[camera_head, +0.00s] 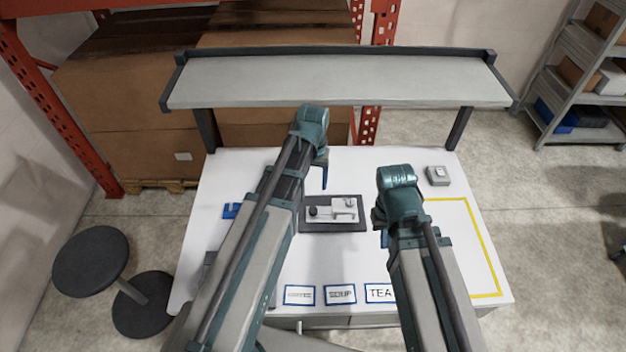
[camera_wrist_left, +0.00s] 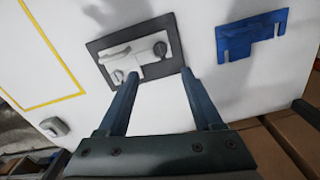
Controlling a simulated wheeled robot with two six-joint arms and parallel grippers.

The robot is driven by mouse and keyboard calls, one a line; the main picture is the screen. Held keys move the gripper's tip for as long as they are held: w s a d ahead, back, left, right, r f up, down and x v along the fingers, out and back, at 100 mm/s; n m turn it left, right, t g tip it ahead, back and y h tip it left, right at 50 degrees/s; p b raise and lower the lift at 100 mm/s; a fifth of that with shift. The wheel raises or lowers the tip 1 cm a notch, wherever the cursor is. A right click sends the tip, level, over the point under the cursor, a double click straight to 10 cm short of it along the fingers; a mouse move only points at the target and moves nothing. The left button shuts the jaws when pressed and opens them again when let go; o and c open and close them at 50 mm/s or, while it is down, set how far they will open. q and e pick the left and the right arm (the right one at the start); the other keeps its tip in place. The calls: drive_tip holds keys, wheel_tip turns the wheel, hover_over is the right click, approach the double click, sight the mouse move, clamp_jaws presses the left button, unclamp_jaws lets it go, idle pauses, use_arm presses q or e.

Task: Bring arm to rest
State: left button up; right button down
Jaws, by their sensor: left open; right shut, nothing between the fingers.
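My left arm reaches in from the lower left in the head view. Its gripper (camera_head: 324,180) is over the table and points down. In the left wrist view the gripper (camera_wrist_left: 159,76) is open and empty, its two fingers apart. Between and beyond the fingertips lies a grey device on a dark plate (camera_wrist_left: 96,50), which also shows in the head view (camera_head: 333,226). I cannot tell how high the fingers are above it. My right gripper (camera_head: 384,236) is right of the plate, mostly hidden behind its own wrist, and holds nothing visible.
A blue notched part (camera_head: 230,211) lies left of the plate and shows in the left wrist view (camera_wrist_left: 252,38). A grey button box (camera_head: 438,176) stands at the right, by a yellow outline (camera_head: 487,250). A raised shelf (camera_head: 340,80) spans the back. Label cards (camera_head: 340,294) line the front.

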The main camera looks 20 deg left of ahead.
use_arm(q)
drive_tip(key=s+d+f+m+b, duration=0.1)
drive_tip(key=s+d+f+b, duration=0.2)
drive_tip(key=s, duration=0.1)
drive_tip(key=s+d+f+m+b, duration=0.2)
drive_tip(key=s+d+f+b, duration=0.1)
drive_tip(key=s, duration=0.2)
drive_tip(key=s+d+f+m+y+b, duration=0.1)
drive_tip(key=s+d+f+b, duration=0.2)
drive_tip(key=s+d+b, duration=0.1)
drive_tip(key=shift+s+d+f+m, duration=0.1)
drive_tip(key=shift+s+f+m, duration=0.2)
drive_tip(key=shift+s, duration=0.25)
use_arm(e)
wheel_tip(320, 180, down, 10)
drive_tip(key=shift+r, duration=0.1)
use_arm(q)
drive_tip(key=shift+r, duration=0.15)
use_arm(e)
drive_tip(key=shift+r, duration=0.1)
